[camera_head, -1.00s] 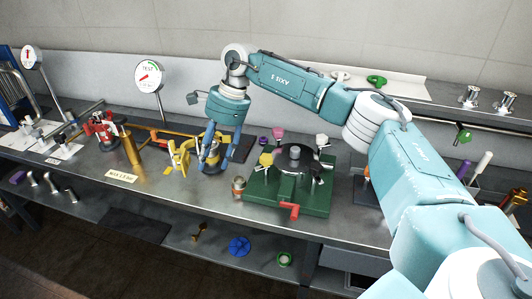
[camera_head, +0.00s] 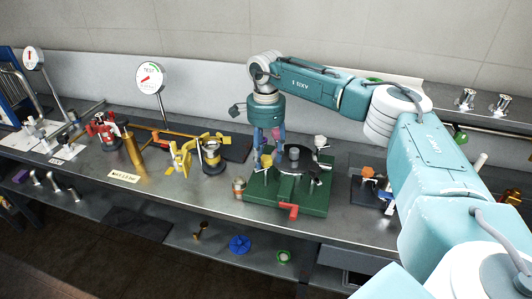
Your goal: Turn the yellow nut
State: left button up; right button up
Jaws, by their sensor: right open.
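The yellow nut (camera_head: 267,160) is a small knob at the back left of the green fixture (camera_head: 310,204). My right gripper (camera_head: 267,153) points down over it from behind, with its blue fingers apart and one on either side of the nut. I cannot tell whether the fingers touch it. My right arm comes in from the right and reaches over the fixture. My left gripper is not in view.
The fixture also carries a dark round hub (camera_head: 295,154), a white knob (camera_head: 320,142) and a red handle (camera_head: 290,210). A yellow-and-dark cylindrical device (camera_head: 213,158) stands to the left. A round gauge (camera_head: 150,79) rises behind. A small copper-coloured piece (camera_head: 239,185) stands close left.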

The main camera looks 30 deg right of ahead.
jog(key=shift+f, duration=0.4)
jog(key=c, duration=1.1)
jog(key=shift+c, duration=0.2)
